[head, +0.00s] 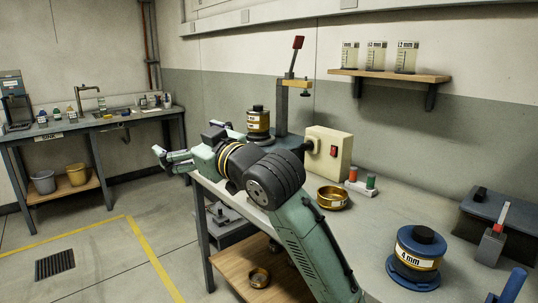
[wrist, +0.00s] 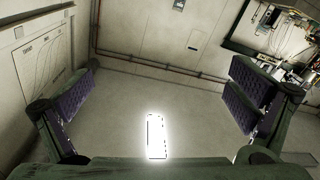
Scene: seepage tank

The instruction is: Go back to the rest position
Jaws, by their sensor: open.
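My gripper (head: 165,157) shows in the head view at the left end of my green arm, held out past the left edge of the workbench, above the floor. It is open and empty. In the wrist view its two fingers (wrist: 160,95) stand wide apart with purple pads facing inward. Nothing is between them; behind them are a pale surface, a bright light panel (wrist: 156,136) and pipes.
The bench (head: 372,235) carries a 4 mm sieve stack (head: 416,258), a brass pan (head: 332,198), a beige box (head: 328,153) and a lever press (head: 283,105). A sink bench (head: 88,124) stands far left. The marked floor (head: 95,240) between is mostly clear.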

